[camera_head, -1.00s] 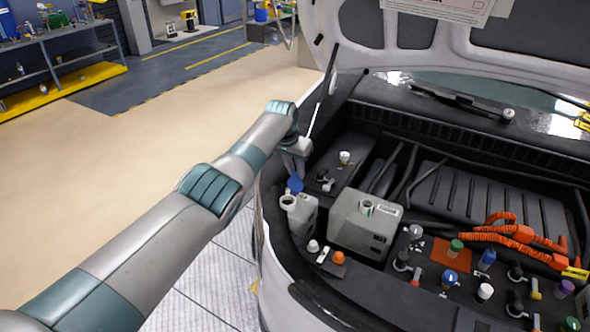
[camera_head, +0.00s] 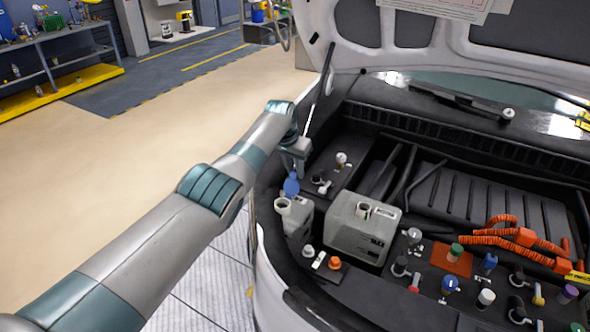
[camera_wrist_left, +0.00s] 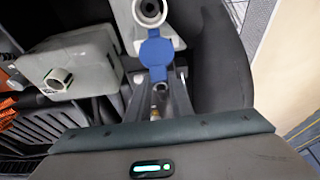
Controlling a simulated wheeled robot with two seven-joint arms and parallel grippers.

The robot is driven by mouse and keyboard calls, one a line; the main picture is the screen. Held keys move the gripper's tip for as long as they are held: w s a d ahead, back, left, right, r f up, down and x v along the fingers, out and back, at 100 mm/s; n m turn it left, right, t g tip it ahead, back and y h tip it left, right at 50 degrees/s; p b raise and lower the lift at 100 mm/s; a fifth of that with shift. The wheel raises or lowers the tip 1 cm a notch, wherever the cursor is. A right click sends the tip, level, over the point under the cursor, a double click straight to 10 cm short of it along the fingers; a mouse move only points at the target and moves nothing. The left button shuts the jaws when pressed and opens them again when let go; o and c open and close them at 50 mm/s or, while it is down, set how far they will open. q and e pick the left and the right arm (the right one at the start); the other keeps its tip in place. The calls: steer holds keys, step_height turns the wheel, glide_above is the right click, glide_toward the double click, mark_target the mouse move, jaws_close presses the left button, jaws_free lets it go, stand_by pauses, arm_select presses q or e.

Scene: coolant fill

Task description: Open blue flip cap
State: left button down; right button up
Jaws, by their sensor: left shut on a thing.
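The blue flip cap (camera_head: 291,186) stands swung up off the round filler neck (camera_head: 283,204) of a small pale grey reservoir (camera_head: 299,223) at the engine bay's left edge. The neck's mouth is uncovered. My left gripper (camera_head: 292,172) reaches in from above and behind and is shut on the cap. In the left wrist view, the blue cap (camera_wrist_left: 156,52) lies at the fingertips (camera_wrist_left: 157,70), beside the open neck (camera_wrist_left: 150,11). The fingers partly hide the cap's far end. My right gripper is not in view.
A larger grey reservoir (camera_head: 361,228) with an open neck stands to the right. Several coloured caps, including an orange one (camera_head: 335,263), and orange cables (camera_head: 505,235) fill the bay. The raised hood (camera_head: 450,40) hangs above. Open floor (camera_head: 120,180) lies to the left.

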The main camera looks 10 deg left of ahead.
arm_select(q)
steer(key=c, duration=1.6)
jaws_free()
steer(key=shift+w+d, duration=0.1)
steer(key=shift+o, duration=0.2)
steer(key=shift+w+f, duration=0.1)
steer(key=shift+f, duration=0.05)
steer(key=shift+r, duration=0.3)
steer(key=shift+v, duration=0.8)
steer(key=b+v, duration=0.3)
steer(key=v, duration=1.2)
